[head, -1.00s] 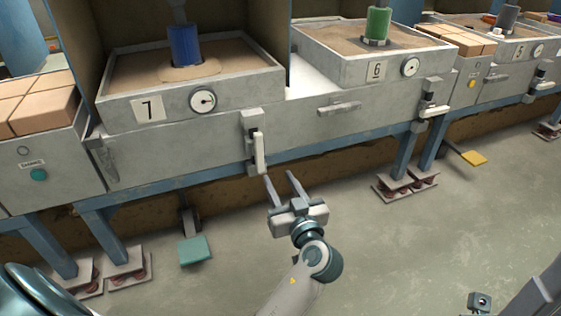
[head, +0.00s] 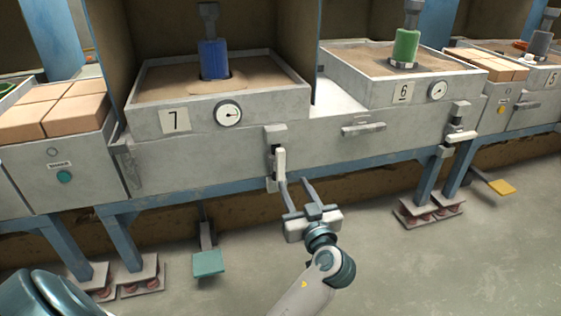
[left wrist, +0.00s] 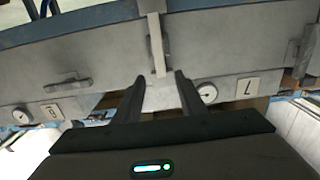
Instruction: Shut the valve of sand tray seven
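Sand tray seven (head: 292,107) holds sand and a blue cylinder (head: 213,60); its front bears the number plate 7 (head: 174,121) and a round gauge (head: 228,114). Its valve is on the cabinet front below, at the right, with a white lever (head: 281,162) hanging straight down. My left gripper (head: 295,183) is open and empty, its two fingers pointing at the lever's lower end. In the left wrist view, which is upside down, the lever (left wrist: 156,42) stands just beyond and between the parted fingertips (left wrist: 159,80). I cannot tell whether they touch. My right gripper is not in view.
Tray six (head: 350,83) is at the right; its valve lever (head: 460,137) lies sideways. A horizontal handle (head: 363,129) sticks out between the valves. A teal pedal (head: 208,263) and a yellow pedal (head: 501,187) are near the floor. The floor at the right front is clear.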

